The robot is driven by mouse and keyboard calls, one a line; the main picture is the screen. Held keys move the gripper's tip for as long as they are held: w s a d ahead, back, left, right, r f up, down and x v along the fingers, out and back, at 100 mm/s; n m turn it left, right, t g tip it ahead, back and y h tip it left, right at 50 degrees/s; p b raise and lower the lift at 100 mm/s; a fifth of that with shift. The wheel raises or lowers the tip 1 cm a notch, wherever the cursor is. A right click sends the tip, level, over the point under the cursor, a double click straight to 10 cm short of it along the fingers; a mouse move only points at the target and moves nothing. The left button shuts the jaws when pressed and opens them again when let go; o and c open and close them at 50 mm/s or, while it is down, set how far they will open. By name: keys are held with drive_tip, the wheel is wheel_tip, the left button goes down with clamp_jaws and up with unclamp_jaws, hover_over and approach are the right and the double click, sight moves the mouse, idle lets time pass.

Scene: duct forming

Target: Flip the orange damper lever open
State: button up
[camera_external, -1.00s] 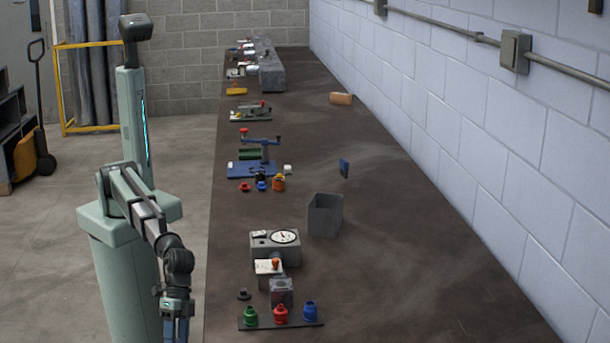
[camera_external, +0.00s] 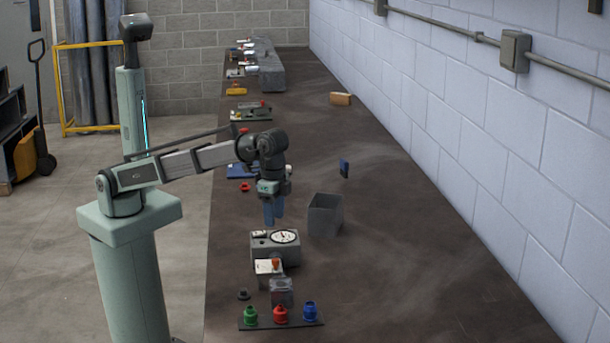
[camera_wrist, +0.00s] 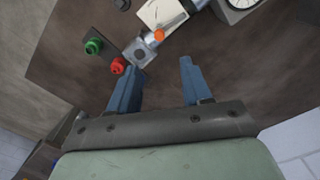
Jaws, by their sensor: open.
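The orange damper lever (camera_external: 275,262) sits on a small box with a white face, in front of the grey gauge box. In the wrist view its orange knob and bar (camera_wrist: 160,35) lie beyond my fingertips, near the top centre. My gripper (camera_external: 273,219) is above the bench, just behind and above the gauge box in the external view, pointing down. In the wrist view my gripper (camera_wrist: 158,76) has two blue fingers spread apart with nothing between them. It is apart from the lever.
The gauge box (camera_external: 290,254) stands behind the lever. A grey block (camera_external: 281,296) and a strip with green, red and blue caps (camera_external: 262,325) are in front. An open grey bin (camera_external: 325,217) stands right of my gripper.

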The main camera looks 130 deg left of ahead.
sight(275, 259)
wheel_tip(275, 259, down, 14)
drive_tip(key=shift+r, duration=0.2)
idle(0.4)
clamp_jaws()
idle(0.4)
